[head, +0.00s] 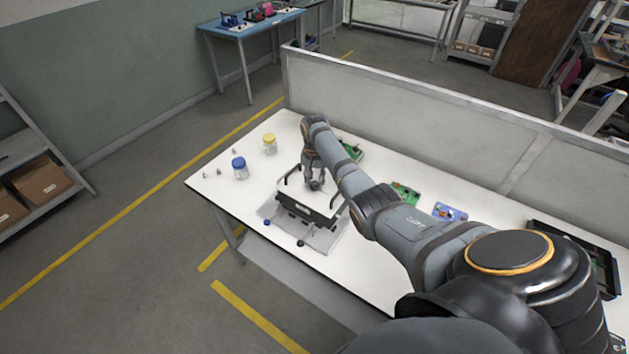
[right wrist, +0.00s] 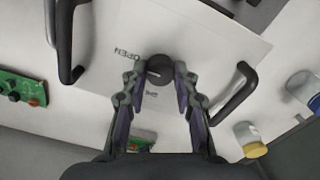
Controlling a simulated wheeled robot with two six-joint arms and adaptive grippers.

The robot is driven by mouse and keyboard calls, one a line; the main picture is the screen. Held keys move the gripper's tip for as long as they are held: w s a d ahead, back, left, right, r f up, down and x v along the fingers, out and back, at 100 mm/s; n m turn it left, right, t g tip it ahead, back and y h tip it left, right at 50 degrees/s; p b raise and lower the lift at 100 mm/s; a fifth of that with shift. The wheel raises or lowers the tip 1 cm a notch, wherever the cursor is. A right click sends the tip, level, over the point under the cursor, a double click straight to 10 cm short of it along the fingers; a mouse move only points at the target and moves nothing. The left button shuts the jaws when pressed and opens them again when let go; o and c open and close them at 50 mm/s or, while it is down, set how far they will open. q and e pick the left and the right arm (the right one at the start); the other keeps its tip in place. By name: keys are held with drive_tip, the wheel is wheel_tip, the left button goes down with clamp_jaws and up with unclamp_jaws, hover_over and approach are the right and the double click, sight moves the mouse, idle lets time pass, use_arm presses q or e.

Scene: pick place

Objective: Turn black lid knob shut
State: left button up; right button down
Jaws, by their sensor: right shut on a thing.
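The black lid knob (right wrist: 159,69) sits on a white lid (right wrist: 205,45) in the right wrist view. The lid has printed "OPEN" lettering beside the knob and a small mark below it. My right gripper (right wrist: 160,78) is shut on the knob, with a finger on each side of it. In the head view my right gripper (head: 315,184) is over the box (head: 307,212), which has a white top and a black front. The knob is mostly hidden there by the gripper. My left gripper is not in view.
Black handles (right wrist: 236,92) stand on both sides of the lid. A low partition (head: 420,115) runs behind the table.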

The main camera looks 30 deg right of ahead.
drive_tip(key=shift+r+n, duration=0.1)
drive_tip(key=shift+n, duration=0.2)
drive_tip(key=n+p, duration=0.1)
drive_tip(key=n, duration=0.1)
drive_tip(key=shift+n+p, duration=0.35)
drive_tip(key=shift+n, duration=0.05)
drive_tip(key=n+p, duration=0.1)
drive_tip(key=n, duration=0.3)
drive_tip(key=shift+n, duration=0.3)
drive_tip(key=n+p, duration=0.1)
drive_tip(key=n, duration=0.4)
drive_tip(key=shift+n, duration=2.4)
drive_tip(key=c, duration=1)
unclamp_jaws()
